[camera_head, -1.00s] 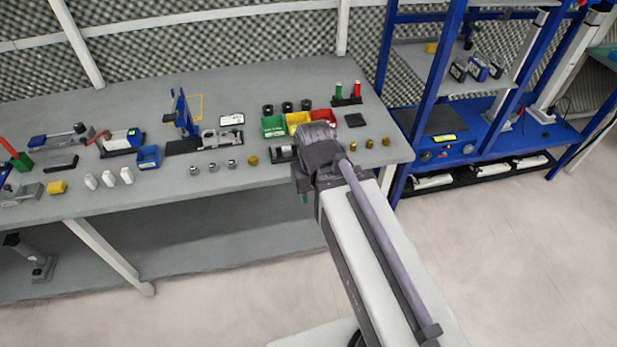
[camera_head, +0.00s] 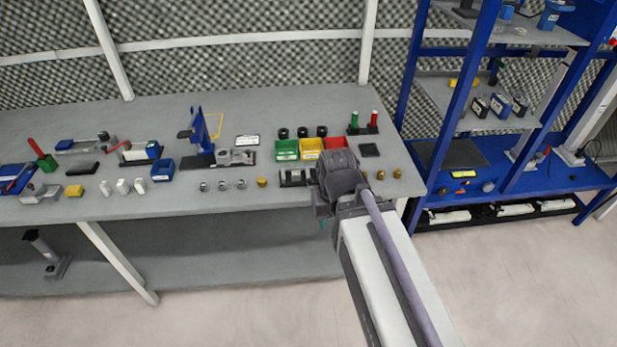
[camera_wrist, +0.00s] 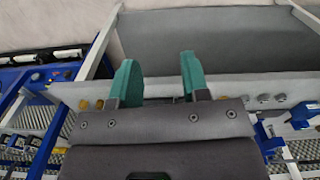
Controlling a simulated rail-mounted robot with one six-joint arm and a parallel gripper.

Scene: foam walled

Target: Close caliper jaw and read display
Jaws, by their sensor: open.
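A grey metal device (camera_head: 235,157) lies on a dark mat at the middle of the bench, beside a blue upright stand. It may be the caliper, but it is too small to tell, and I cannot read any display or see jaws on it. My gripper shows in the wrist view (camera_wrist: 157,68) as two green fingers spread apart with nothing between them. In the head view my wrist hides most of the gripper; only a bit of teal shows at the bench's front edge, to the right of the grey device.
A blue-framed shelf (camera_head: 470,100) stands to the right. Open floor (camera_head: 510,280) lies in front.

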